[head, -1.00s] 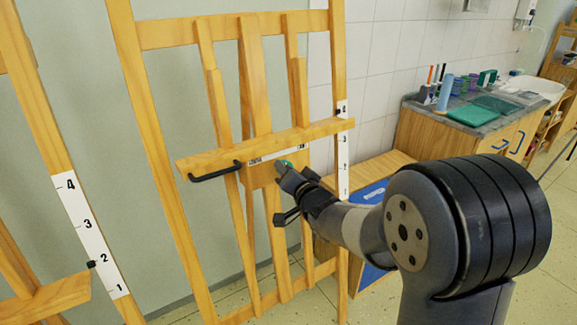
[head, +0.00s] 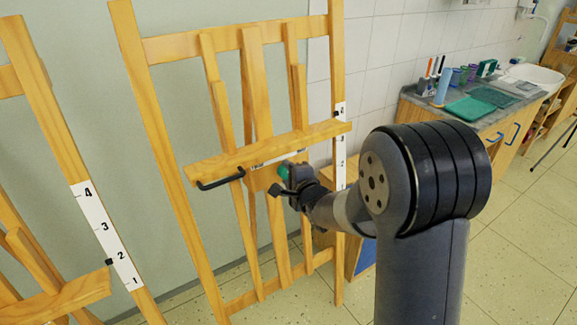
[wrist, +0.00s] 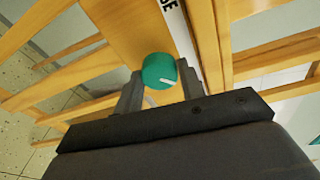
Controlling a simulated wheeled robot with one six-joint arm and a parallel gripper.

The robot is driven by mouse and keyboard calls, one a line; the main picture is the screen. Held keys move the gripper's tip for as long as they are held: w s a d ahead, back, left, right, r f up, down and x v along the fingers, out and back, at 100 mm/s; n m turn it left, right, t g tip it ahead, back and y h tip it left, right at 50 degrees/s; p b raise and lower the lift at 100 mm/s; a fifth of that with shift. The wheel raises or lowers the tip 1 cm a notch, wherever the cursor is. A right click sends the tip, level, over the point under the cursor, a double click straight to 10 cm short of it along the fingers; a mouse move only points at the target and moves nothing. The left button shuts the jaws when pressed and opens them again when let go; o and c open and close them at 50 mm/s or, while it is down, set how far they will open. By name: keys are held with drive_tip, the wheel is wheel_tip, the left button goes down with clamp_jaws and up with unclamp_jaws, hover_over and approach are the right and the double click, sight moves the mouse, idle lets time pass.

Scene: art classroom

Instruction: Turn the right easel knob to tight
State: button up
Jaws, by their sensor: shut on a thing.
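The right easel (head: 162,119) is a wooden frame with a ledge (head: 225,160) across it. Its green round knob (head: 283,171) sits just below the ledge, beside a white label strip. In the wrist view the knob (wrist: 159,69) lies between the two dark fingers of my gripper (wrist: 160,84), which is shut on it. A white pointer mark on the knob's face points to the right in that view. Only the end letters "SE" of the strip (wrist: 172,20) can be read there. In the head view my gripper (head: 288,174) partly covers the knob.
A black handle (head: 220,180) sticks out from the ledge's left end. Another easel (head: 60,125) stands at the left. Open tiled floor (head: 500,230) lies at the right.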

drive_tip(key=shift+r+m+p, duration=0.1)
drive_tip(key=shift+m+p, duration=0.9)
drive_tip(key=shift+p, duration=0.05)
drive_tip(key=o, duration=1)
drive_tip(key=v, duration=1)
drive_tip(key=shift+s+d+r, duration=0.2)
drive_tip(key=shift+s+d, duration=0.05)
drive_tip(key=shift+w+f, duration=0.1)
drive_tip(key=x, duration=1)
drive_tip(key=shift+w+a+f, duration=0.2)
drive_tip(key=shift+a, duration=0.05)
